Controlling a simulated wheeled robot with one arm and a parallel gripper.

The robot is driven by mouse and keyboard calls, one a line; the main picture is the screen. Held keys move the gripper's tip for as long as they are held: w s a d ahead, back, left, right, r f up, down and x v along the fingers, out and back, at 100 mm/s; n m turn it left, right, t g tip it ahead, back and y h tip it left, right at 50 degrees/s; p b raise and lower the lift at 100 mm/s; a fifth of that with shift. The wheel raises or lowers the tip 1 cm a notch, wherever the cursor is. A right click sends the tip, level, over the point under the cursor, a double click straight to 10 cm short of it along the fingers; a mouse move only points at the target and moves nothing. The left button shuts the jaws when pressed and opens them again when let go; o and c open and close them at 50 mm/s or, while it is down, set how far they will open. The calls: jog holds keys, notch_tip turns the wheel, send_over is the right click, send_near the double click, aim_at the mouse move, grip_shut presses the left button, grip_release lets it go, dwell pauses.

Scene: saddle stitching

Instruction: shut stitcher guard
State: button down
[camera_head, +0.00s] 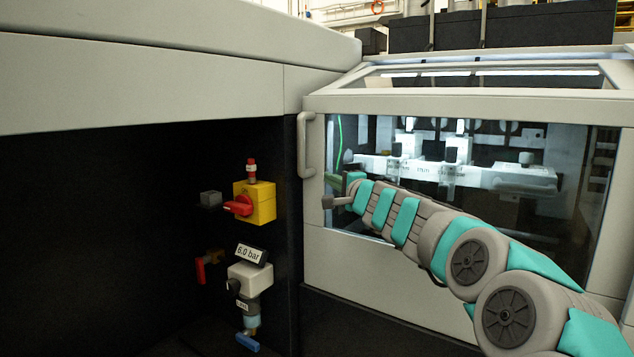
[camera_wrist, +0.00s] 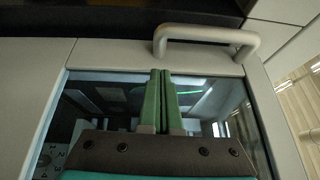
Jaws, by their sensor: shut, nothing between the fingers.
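The stitcher guard (camera_head: 318,258) is a grey-framed door with a large clear window, on the machine at the right of the head view. It looks closed or nearly so; I cannot tell whether a small gap is left. Its grey bar handle (camera_head: 306,145) stands upright on the left frame; the handle also shows at the top of the wrist view (camera_wrist: 205,35). My gripper (camera_head: 330,202) is in front of the window's left edge, below the handle. In the wrist view its two green fingers (camera_wrist: 161,75) are together and empty, pointing toward the frame just beside the handle.
To the left, a dark recess holds a yellow box with a red rotary switch (camera_head: 254,203), a regulator marked 6.0 bar (camera_head: 250,279) and a small red-handled valve (camera_head: 201,272). A large grey cover (camera_head: 140,85) overhangs the recess. Stitching heads (camera_head: 451,152) show behind the window.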

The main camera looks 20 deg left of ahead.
jog(key=b+v, duration=0.2)
jog(key=v, duration=0.7)
jog(key=s+f+n+g, duration=0.3)
jog(key=s+n+g, duration=0.15)
jog(key=s, duration=0.45)
jog(key=s+f+n+g, duration=0.3)
jog(key=s+n, duration=0.2)
jog(key=s, duration=0.5)
jog(key=s+d+f+n+g+h, duration=0.2)
jog(key=s+d+f+h, duration=0.3)
jog(key=s+f, duration=0.6)
jog(key=s+d+f+m+g+h, duration=0.1)
jog(key=s+d+f+g+h, duration=0.15)
jog(key=s+d+f, duration=0.55)
jog(key=s+d+f+g+h, duration=0.1)
jog(key=s+d+f+h, duration=0.3)
jog(key=d, duration=0.6)
jog(key=s+d+f+m+g+h, duration=0.1)
jog(key=s+d+f+g, duration=0.1)
jog(key=s+d+f, duration=0.55)
notch_tip(320, 180, up, 16)
jog(key=d+p, duration=0.1)
jog(key=p, duration=1.3)
jog(key=shift+d, duration=0.15)
jog(key=shift+f, duration=0.1)
